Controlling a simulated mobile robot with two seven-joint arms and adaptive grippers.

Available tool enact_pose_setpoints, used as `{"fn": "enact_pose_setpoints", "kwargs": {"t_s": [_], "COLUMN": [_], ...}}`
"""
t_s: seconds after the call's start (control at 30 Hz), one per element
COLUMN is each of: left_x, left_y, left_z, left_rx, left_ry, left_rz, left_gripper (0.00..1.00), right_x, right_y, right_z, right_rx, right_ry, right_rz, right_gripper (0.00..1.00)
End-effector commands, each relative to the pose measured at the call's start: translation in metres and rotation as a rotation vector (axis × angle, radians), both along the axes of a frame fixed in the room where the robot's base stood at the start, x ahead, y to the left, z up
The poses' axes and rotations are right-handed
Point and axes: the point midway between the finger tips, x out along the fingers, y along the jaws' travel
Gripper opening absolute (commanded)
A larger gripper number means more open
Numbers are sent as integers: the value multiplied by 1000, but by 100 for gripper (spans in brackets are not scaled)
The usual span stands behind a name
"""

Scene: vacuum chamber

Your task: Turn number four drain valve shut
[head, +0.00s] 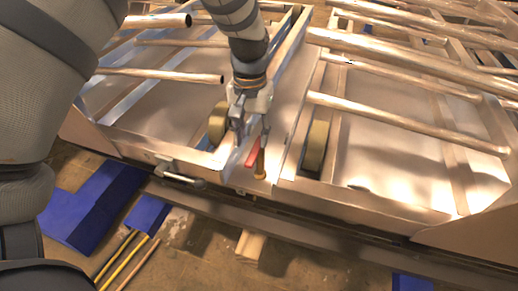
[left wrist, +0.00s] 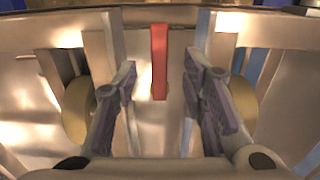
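A red valve handle (head: 252,153) sits on a brass-coloured valve body (head: 260,166) at the front edge of the metal frame, near the middle of the head view. My left gripper (head: 251,128) points down just above and behind the handle. In the left wrist view the red handle (left wrist: 159,55) runs upright between the two spread fingers of my left gripper (left wrist: 160,80), with a gap on each side. The gripper is open and holds nothing. No number is readable on the valve. My right gripper is not in view.
Tan wheels (head: 316,146) (head: 218,123) stand in slots on both sides of the valve. Copper-coloured pipes (head: 410,124) cross above the metal panels. A silver fitting (head: 180,176) projects at the front edge. Blue pieces (head: 90,205) and a wood block (head: 250,244) lie on the floor.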

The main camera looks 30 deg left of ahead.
Motion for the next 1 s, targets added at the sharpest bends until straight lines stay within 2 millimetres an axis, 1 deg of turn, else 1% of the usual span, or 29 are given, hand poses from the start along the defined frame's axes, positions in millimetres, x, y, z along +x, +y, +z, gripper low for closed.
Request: {"fn": "enact_pose_setpoints", "kwargs": {"t_s": [0.03,0.1,0.2,0.33,0.57,0.6,0.67,0.7,0.73,0.77,1.0], "left_x": [-1,-1,0,0,0,0,0,0,0,0,1], "left_y": [0,0,-1,-1,0,0,0,0,0,0,0], "left_z": [-16,-31,-46,-55,-55,-55,-55,-55,-55,-55,-56], "left_rx": [-1,0,-1,-1,-1,-1,-1,-1,-1,-1,0], "left_ry": [8,6,3,1,-2,-2,-2,-1,-1,-1,-1], "left_rz": [0,0,0,0,0,0,0,0,0,0,-3], "left_gripper": [38,38,38,38,38,34,20,11,4,0,0], "right_x": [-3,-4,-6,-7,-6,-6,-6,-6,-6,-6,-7], "right_y": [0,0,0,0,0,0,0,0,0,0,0], "right_z": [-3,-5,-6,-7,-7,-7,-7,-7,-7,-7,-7], "right_rx": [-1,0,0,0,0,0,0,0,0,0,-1], "right_ry": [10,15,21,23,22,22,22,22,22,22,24], "right_rz": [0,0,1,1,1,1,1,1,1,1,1], "right_gripper": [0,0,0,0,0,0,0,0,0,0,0]}}
